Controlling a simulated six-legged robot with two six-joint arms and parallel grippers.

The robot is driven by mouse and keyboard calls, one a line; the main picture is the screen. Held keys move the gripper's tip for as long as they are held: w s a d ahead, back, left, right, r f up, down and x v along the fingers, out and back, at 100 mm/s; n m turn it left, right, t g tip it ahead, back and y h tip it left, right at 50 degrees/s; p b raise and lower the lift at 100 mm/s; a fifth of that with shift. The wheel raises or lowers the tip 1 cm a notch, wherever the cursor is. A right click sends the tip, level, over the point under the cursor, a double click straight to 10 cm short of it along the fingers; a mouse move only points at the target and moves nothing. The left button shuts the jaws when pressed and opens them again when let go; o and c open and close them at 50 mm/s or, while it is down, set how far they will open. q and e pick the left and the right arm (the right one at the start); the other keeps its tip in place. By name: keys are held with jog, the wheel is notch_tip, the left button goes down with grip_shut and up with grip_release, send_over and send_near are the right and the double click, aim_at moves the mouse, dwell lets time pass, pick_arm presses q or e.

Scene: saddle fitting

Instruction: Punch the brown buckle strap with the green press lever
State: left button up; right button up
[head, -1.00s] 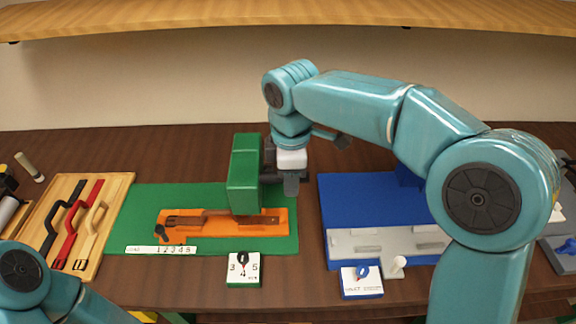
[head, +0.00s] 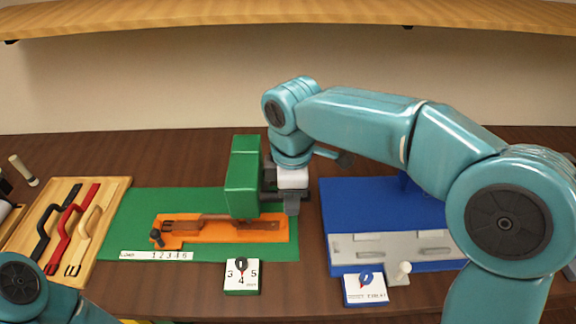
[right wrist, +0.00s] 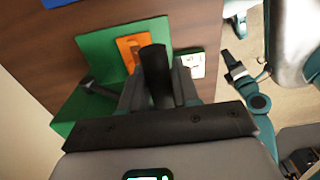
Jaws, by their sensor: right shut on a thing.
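The green press (head: 243,178) stands on the green mat over the right part of an orange bed (head: 250,236). The brown strap (head: 205,225) lies along the bed, its right end running under the press head. The punch tip is hidden behind the press housing. My left arm shows at the lower left of the head view, its gripper out of sight.
A numbered dial card (head: 241,277) sits in front of the green mat (head: 150,202). A blue station (head: 372,205) with grey bars stands to the right. A wooden board (head: 103,205) holds black, red and tan straps at left. A shelf (head: 300,18) spans the back.

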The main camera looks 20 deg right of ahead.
jog(key=shift+s+a+f+b, duration=0.1)
jog(key=shift+s+f+b, duration=0.3)
jog(key=shift+f, duration=0.25)
notch_tip(320, 180, down, 10)
jog(key=s+b, duration=0.2)
jog(key=b, duration=0.6)
jog(key=shift+s+a+f, duration=0.25)
jog(key=shift+s+a, duration=0.05)
jog(key=shift+a, duration=0.15)
jog(key=shift+r, duration=0.1)
dwell(0.6)
notch_tip(320, 180, up, 3)
jog(key=p, duration=0.3)
jog(key=shift+w+d+r, duration=0.1)
jog(key=shift+w, duration=0.05)
jog(key=shift+r, duration=0.1)
